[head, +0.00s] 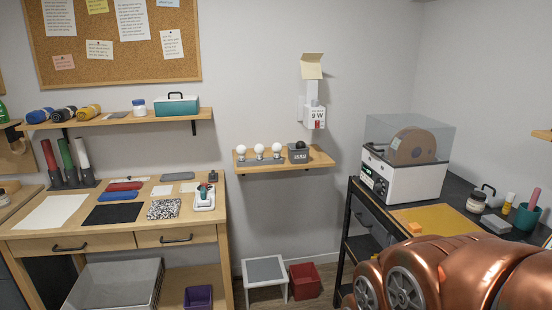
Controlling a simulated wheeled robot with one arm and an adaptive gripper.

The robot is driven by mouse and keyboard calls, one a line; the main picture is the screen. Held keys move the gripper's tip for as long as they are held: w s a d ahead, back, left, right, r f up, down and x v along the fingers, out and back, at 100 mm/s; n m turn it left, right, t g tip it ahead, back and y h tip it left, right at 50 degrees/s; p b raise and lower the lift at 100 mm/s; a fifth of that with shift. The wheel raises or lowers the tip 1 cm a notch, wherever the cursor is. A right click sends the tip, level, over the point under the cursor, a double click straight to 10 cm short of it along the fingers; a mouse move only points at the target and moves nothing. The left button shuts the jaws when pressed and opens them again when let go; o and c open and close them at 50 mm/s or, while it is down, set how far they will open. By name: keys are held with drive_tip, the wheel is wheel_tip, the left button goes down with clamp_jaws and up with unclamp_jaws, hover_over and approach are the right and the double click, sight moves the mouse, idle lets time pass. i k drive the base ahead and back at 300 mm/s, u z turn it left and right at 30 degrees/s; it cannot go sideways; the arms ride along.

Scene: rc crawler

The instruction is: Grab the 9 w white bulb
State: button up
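Three white round bulbs stand in a row on grey bases on a small wooden wall shelf (285,165): a left one (241,150), a middle one (259,149) and a right one (277,148). Any markings on the bases are too small to read, so I cannot tell each bulb's wattage. A white sign (318,114) reading "9 W", with a small red mark, is on the wall fixture above the shelf's right end. My gripper is not in view; copper-coloured parts of my arm fill the lower right corner.
A dark box (299,155) with a dark round top sits right of the bulbs. A white machine (405,175) with a clear cover stands on the right bench. A step stool (265,272) and red bin (305,281) stand below the shelf. Space before the shelf looks clear.

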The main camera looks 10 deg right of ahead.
sight(277, 147)
drive_tip(key=u, duration=0.3)
drive_tip(key=i, duration=1.35)
drive_tip(key=u, duration=0.3)
drive_tip(key=i, duration=0.8)
drive_tip(key=u, duration=0.05)
